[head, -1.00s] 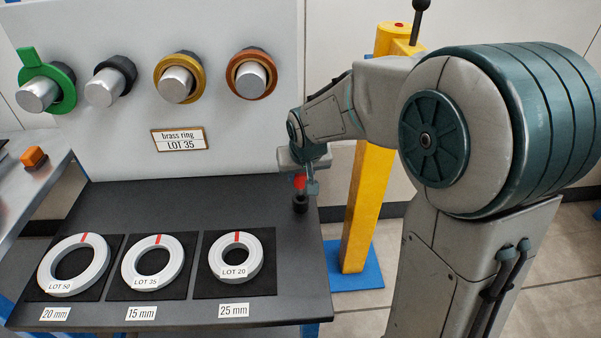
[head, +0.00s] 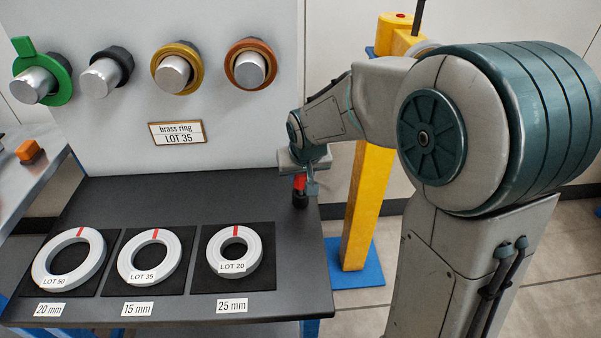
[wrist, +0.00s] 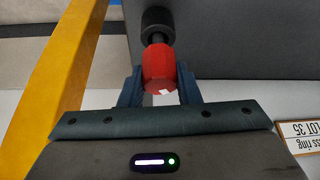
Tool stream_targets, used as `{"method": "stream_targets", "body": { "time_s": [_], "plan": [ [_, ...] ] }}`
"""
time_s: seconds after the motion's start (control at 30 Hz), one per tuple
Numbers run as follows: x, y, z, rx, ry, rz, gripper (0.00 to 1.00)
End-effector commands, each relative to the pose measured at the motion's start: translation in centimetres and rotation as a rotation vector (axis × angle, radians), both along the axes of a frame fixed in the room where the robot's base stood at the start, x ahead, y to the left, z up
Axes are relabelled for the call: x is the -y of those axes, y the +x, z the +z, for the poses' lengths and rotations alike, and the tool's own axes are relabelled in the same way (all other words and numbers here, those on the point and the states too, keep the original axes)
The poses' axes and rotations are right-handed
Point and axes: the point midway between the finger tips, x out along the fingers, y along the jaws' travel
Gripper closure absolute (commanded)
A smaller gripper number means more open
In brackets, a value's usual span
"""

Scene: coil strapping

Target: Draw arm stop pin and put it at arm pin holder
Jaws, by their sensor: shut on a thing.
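The red-headed pin (wrist: 160,70) is between the two fingers of my gripper (wrist: 159,86) in the wrist view, and the fingers are shut on it. Its dark shaft runs toward a black round socket (wrist: 157,20) at the edge of the dark table. I cannot tell how deep the shaft sits in it. In the head view my gripper (head: 301,178) points down over the table's right edge, with the red head (head: 300,182) just below it and the black socket (head: 300,200) under that. My wrist hides part of the pin.
A yellow post (head: 367,205) on a blue base stands close right of the table. Several rings on black pads lie on the table (head: 200,190) front. A grey panel (head: 225,125) behind carries several knobs, some with coloured rings, and a brass ring LOT 35 sign (head: 177,133).

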Motion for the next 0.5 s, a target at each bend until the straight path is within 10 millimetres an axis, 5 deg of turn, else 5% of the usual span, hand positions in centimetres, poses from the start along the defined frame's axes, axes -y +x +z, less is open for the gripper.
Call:
{"method": "stream_targets", "body": {
  "time_s": [0.5],
  "plan": [
    [0.0,0.0,-1.7,0.000,0.000,0.000,1.00]
  ]
}}
